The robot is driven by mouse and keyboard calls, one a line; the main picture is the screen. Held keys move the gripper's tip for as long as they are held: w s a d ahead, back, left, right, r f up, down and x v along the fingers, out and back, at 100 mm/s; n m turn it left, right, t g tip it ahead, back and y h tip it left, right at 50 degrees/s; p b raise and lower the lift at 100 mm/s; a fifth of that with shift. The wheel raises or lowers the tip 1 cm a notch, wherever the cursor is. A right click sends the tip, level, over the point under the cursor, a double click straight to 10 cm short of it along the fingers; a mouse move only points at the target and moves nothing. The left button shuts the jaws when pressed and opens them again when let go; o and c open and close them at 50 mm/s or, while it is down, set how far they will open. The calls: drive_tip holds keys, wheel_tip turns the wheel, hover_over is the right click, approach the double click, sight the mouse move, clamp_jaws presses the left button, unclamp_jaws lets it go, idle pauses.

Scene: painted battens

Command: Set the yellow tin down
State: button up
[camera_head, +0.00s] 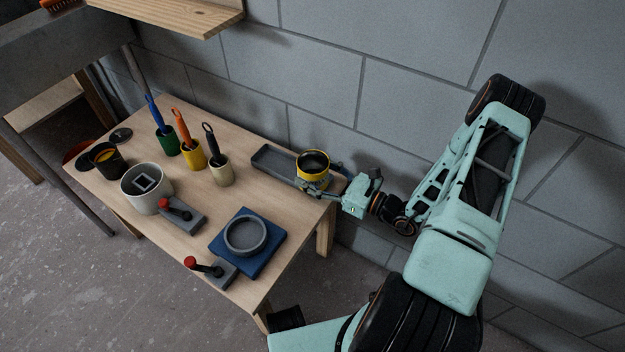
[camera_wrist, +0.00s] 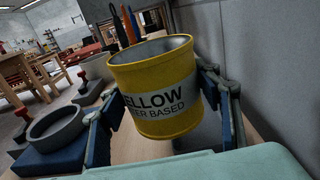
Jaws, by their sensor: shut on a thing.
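The yellow tin (camera_head: 314,171) is an open cylinder, dark inside, with a grey label band. My gripper (camera_head: 316,187) is shut on it near the right end of the table. In the head view the tin shows over the right end of a long grey tray (camera_head: 273,162) by the wall. In the wrist view the tin (camera_wrist: 155,85) sits between the two fingers (camera_wrist: 165,125), slightly tilted in the picture, with its label facing me. Whether its base touches the tray or is held above it I cannot tell.
A blue block with a grey ring (camera_head: 247,238) lies at the table's front right. Two grey blocks with red-knobbed levers (camera_head: 183,214) (camera_head: 208,268) stand nearby. A white pot (camera_head: 146,188), a dark tin (camera_head: 106,160) and green, yellow and cream cups (camera_head: 193,155) with handled tools stand further left.

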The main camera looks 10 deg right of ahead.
drive_tip(key=shift+a+f, duration=0.1)
drive_tip(key=shift+f, duration=1.15)
drive_tip(key=shift+b, duration=0.3)
drive_tip(key=shift+f+b, duration=0.5)
drive_tip(key=shift+f, duration=0.15)
drive_tip(key=o, duration=1.6)
drive_tip(key=shift+r, duration=0.1)
